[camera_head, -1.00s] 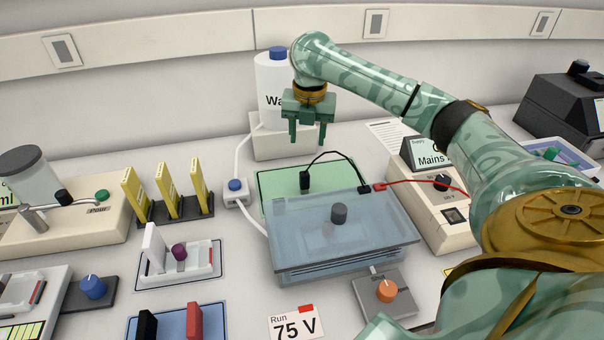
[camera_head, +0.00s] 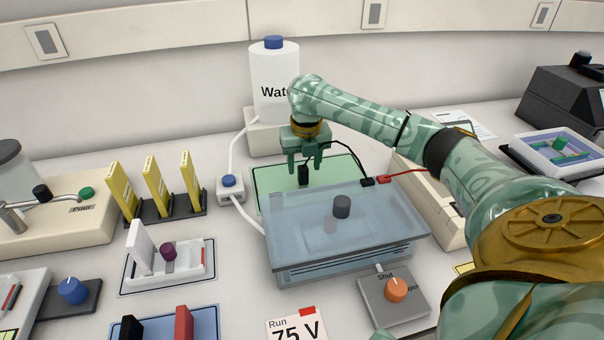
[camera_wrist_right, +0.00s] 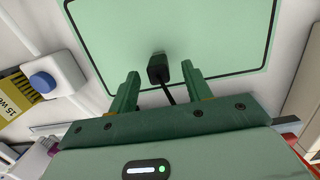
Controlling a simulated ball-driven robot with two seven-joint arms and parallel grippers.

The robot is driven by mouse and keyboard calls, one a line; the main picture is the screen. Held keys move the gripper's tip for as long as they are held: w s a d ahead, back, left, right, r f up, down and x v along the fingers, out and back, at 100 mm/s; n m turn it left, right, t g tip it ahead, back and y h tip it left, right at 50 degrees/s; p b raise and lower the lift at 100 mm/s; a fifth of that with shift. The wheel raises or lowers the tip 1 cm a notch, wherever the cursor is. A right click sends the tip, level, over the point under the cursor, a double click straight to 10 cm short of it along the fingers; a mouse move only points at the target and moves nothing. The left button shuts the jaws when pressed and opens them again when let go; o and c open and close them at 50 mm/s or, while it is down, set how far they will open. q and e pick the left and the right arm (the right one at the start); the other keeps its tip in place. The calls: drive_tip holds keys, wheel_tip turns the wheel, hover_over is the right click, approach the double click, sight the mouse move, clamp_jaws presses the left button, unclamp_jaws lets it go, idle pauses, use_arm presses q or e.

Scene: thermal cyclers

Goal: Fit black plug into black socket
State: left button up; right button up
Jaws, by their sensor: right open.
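The black plug (camera_head: 303,176) stands on the green mat (camera_head: 267,179) behind the clear blue tank. Its black cable arcs right to a black connector (camera_head: 367,182) at the tank's back edge. My right gripper (camera_head: 304,168) is open, pointing down just above the plug. In the right wrist view the plug (camera_wrist_right: 157,69) shows between the tips of the open fingers (camera_wrist_right: 160,72), with a gap on each side. I cannot make out the black socket; my right arm covers much of the power supply (camera_head: 409,176). My left gripper is not in view.
The lidded tank (camera_head: 300,215) stands in front of the mat. A red connector (camera_head: 384,179) with a red lead sits beside the black one. The water bottle (camera_head: 273,75) is behind, and a blue-button switch box (camera_head: 230,188) is to the left.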

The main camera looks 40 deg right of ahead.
sight(303, 167)
drive_tip(key=f, duration=0.1)
drive_tip(key=f+b, duration=0.1)
drive_tip(key=f, duration=0.1)
drive_tip(key=f+b, duration=0.1)
drive_tip(key=shift+w+f, duration=0.25)
drive_tip(key=shift+f, duration=0.1)
drive_tip(key=shift+r, duration=0.15)
clamp_jaws()
drive_tip(key=shift+r, duration=0.1)
